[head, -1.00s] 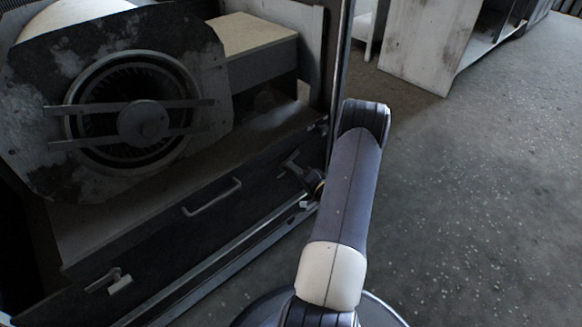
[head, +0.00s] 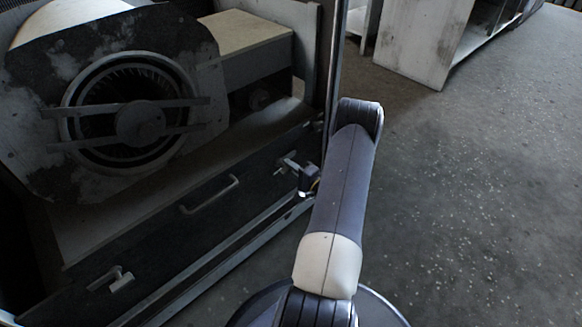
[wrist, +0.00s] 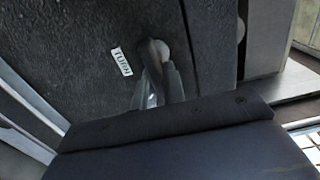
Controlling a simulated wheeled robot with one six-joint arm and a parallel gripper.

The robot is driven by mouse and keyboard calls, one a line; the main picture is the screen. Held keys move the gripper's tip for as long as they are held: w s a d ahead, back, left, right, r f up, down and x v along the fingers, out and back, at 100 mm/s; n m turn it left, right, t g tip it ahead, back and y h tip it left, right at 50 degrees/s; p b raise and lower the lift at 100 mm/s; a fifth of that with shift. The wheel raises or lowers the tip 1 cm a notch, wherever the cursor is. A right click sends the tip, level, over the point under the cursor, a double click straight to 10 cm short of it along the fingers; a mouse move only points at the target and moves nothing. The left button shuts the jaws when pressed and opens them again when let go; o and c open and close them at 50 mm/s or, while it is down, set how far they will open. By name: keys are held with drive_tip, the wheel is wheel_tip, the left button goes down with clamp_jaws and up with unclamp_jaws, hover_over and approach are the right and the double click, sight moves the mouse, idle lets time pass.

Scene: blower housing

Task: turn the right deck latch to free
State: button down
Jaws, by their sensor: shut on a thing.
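The right deck latch (wrist: 155,52) shows in the wrist view as a grey, rounded piece on the dark deck front, next to a small white label (wrist: 121,61). My gripper (wrist: 160,90) is shut on it, and the fingers cover part of it. In the head view my gripper (head: 291,167) is at the right end of the dark deck front (head: 165,235), where it and my arm partly hide the latch. The latch's exact angle cannot be told.
A left latch (head: 118,281) and a pale bar handle (head: 210,195) are on the same front. The round blower (head: 138,123) stands above. An upright frame post (head: 333,75) is close by my arm. Open floor (head: 460,210) lies to the right.

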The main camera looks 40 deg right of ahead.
drive_tip(key=c, duration=1.5)
unclamp_jaws()
drive_tip(key=s+p, duration=0.2)
drive_tip(key=s, duration=0.8)
drive_tip(key=shift+s+d+p, duration=0.15)
drive_tip(key=shift+s+p, duration=0.25)
drive_tip(key=w+b, duration=0.3)
drive_tip(key=w, duration=0.8)
drive_tip(key=shift+a, duration=0.2)
